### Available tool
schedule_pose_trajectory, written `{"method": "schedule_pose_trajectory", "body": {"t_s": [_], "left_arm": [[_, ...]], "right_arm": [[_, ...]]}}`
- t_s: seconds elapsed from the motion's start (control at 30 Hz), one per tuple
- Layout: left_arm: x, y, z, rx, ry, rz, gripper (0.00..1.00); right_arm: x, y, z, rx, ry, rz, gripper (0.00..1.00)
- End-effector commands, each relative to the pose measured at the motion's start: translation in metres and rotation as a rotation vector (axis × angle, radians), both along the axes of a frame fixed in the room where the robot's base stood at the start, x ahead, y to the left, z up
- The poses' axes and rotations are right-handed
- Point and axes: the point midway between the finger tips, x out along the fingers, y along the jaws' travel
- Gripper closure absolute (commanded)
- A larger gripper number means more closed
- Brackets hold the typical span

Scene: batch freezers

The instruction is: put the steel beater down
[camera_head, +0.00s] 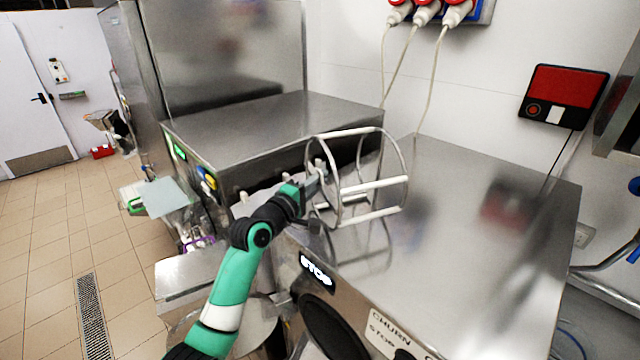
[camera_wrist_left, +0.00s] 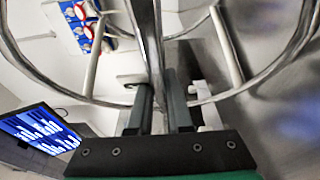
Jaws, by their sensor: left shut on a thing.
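The steel beater (camera_head: 384,187) is an open cage of round hoops and pale bars. In the head view it is just above or on the shiny steel top of the batch freezer (camera_head: 450,240); I cannot tell whether it touches. My left gripper (camera_head: 318,184) is shut on the beater at its left side. In the left wrist view the left gripper's fingers (camera_wrist_left: 160,108) close on an upright bar of the beater (camera_wrist_left: 146,40), with hoops curving to both sides. My right gripper is in neither view.
A taller steel machine (camera_head: 270,125) with a flat top stands behind and left. Plugs with cables (camera_head: 428,12) hang on the wall at the back. A red and black box (camera_head: 564,94) is on the wall at right. The freezer top right of the beater is clear.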

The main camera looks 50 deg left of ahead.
Motion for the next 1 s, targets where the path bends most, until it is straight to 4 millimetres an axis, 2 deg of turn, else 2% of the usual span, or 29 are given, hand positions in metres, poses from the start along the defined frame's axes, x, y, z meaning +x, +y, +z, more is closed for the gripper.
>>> {"method": "schedule_pose_trajectory", "body": {"t_s": [0.07,0.1,0.23,0.57,0.67,0.77,1.0], "left_arm": [[0.000,0.000,-0.002,-0.001,-0.002,0.000,1.00],[0.000,0.000,-0.003,0.000,0.001,0.000,0.76],[0.000,0.000,-0.003,0.000,0.001,0.000,0.53],[0.000,0.000,0.001,0.000,0.000,0.000,0.53],[-0.006,-0.001,0.000,0.000,0.001,0.000,0.53],[-0.019,-0.004,0.000,0.002,-0.001,0.000,0.53],[-0.070,-0.014,-0.001,0.001,-0.002,0.001,0.53]], "right_arm": [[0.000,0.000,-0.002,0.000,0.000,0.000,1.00],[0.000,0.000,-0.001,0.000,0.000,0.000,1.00],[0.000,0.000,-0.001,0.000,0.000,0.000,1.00],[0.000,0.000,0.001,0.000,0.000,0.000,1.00],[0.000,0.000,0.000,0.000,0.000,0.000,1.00],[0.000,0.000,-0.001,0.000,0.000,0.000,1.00],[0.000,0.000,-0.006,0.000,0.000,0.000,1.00]]}}
